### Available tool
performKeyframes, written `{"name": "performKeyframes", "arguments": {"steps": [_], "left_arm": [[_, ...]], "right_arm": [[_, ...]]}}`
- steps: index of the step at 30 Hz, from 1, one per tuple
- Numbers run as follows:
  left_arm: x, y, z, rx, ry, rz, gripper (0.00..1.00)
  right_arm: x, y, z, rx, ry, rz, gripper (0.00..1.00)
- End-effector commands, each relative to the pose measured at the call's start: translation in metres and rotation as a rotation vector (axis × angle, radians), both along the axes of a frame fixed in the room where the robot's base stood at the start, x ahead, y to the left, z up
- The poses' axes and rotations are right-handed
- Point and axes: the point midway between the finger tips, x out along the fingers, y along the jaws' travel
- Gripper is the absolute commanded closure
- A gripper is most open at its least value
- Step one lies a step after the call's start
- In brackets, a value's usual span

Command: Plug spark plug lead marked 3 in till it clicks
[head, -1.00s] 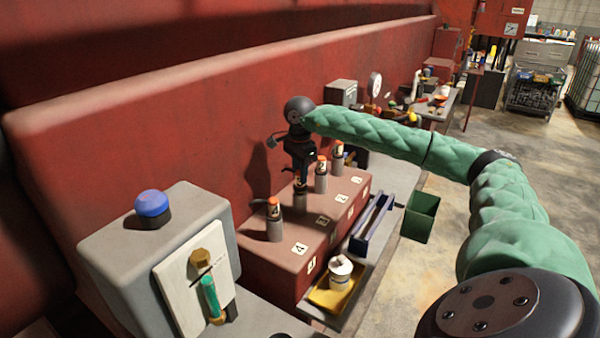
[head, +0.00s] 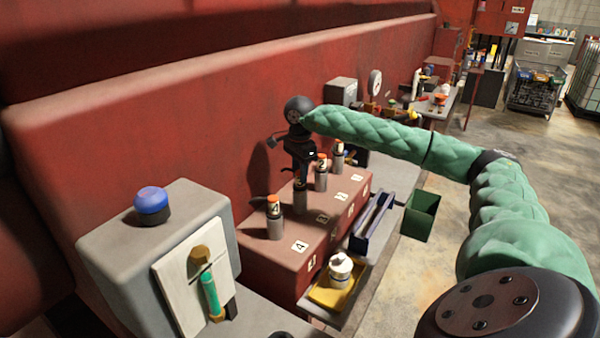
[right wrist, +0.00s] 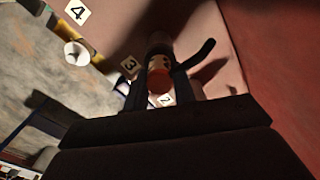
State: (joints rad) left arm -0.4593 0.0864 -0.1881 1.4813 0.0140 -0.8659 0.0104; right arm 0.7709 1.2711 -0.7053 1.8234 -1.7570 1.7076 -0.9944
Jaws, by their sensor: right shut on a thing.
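The red engine block (head: 262,250) carries a row of grey posts with orange-topped leads, beside number cards. My right gripper (head: 300,175) points down at the second post from the near end, beside the card marked 3 (head: 322,218). It is shut on lead 3; the lead's orange top (right wrist: 159,98) shows between the fingers in the right wrist view, close to card 3 (right wrist: 130,65). The grey lower part (head: 300,197) shows under the fingers. I cannot tell whether the lead is fully seated. My left gripper is not in view.
Lead 4 (head: 274,218) stands nearer, beside card 4 (head: 300,246); lead 2 (head: 321,174) and another lead (head: 339,158) stand beyond. A red wall (head: 200,135) runs close behind. A yellow tray (head: 322,297), a blue tray (head: 361,240) and a green bin (head: 421,216) lie to the right.

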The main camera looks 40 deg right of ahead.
Motion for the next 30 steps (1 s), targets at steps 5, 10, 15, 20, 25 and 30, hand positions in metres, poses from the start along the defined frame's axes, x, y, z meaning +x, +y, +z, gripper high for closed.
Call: {"name": "performKeyframes", "arguments": {"steps": [5,10,15,20,25,30], "left_arm": [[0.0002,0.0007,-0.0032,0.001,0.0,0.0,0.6],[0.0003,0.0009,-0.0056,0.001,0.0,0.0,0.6],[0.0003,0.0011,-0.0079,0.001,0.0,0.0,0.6],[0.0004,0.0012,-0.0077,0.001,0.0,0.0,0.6],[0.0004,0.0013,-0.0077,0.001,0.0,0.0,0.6],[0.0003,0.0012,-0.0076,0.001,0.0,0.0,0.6]], "right_arm": [[0.0,0.0,-0.0037,0.0,0.0,0.0,0.97],[0.0,0.0,-0.0066,0.0,0.0,0.0,0.97],[-0.0001,0.0,-0.0096,0.0,0.001,0.0,0.97],[-0.0001,0.0,-0.0095,0.0,0.001,0.0,0.97],[0.0,0.0,-0.0094,0.0,0.0,0.0,0.6],[0.0,0.0,-0.0092,0.0,0.0,0.0,0.49]]}}
